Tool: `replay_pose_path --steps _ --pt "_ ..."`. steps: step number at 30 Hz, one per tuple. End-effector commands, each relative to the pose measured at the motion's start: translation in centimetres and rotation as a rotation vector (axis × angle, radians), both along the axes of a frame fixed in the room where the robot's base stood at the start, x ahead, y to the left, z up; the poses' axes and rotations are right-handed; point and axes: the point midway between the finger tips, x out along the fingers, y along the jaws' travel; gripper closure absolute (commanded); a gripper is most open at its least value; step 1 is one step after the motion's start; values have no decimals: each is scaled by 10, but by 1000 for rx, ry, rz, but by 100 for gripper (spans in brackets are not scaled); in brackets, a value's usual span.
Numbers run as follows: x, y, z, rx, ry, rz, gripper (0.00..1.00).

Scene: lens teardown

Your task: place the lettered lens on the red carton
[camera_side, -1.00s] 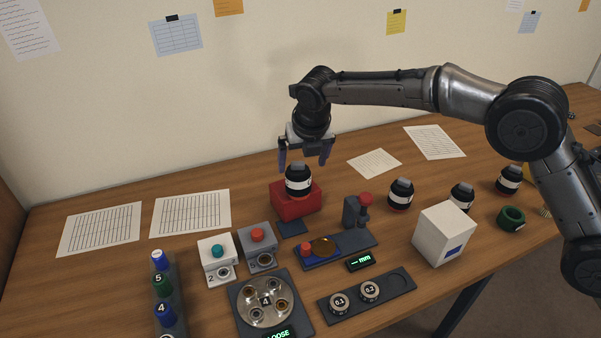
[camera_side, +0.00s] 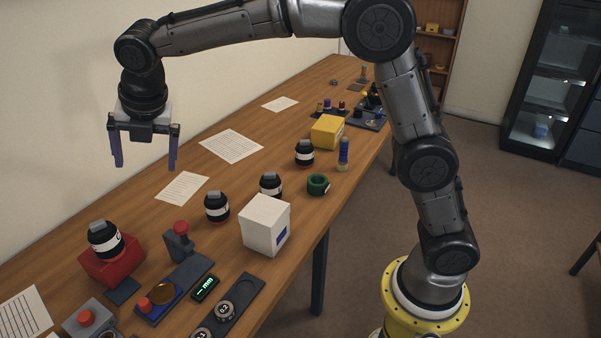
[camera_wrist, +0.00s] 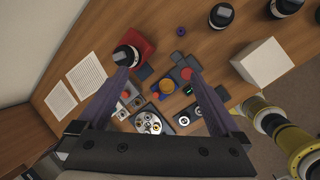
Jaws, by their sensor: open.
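A black lens with a white band (camera_side: 106,240) stands on top of the red carton (camera_side: 112,267) at the lower left of the side view. Any lettering on the band is too small to read. In the wrist view the same lens (camera_wrist: 126,56) sits on the carton (camera_wrist: 145,46), near my left finger's tip. My gripper (camera_side: 146,165) is open and empty, well above the lens and clear of it. Similar banded lenses stand on the table: one near the middle (camera_side: 217,207), one beside the white box (camera_side: 270,185), and one farther back (camera_side: 304,153).
A white box (camera_side: 265,226) stands right of the lenses, near a green ring (camera_side: 317,184). A dark fixture with a red knob (camera_side: 180,240) is close to the carton's right. A yellow box (camera_side: 328,131) lies farther back. Paper sheets (camera_side: 231,146) lie flat along the wall side.

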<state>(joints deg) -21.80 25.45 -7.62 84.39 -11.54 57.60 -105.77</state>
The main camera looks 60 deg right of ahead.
Motion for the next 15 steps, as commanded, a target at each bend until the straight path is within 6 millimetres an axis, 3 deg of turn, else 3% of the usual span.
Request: replay_pose_path --steps 1,3,7,11,15 --pt "-20 -20 14 56 -10 -126 0" --pt "-46 -43 27 138 -18 -304 0" --pt "-99 -80 42 289 -34 -632 0" --pt "-156 -111 45 443 -48 -959 0" --pt "-219 -136 36 613 -64 -1309 0"
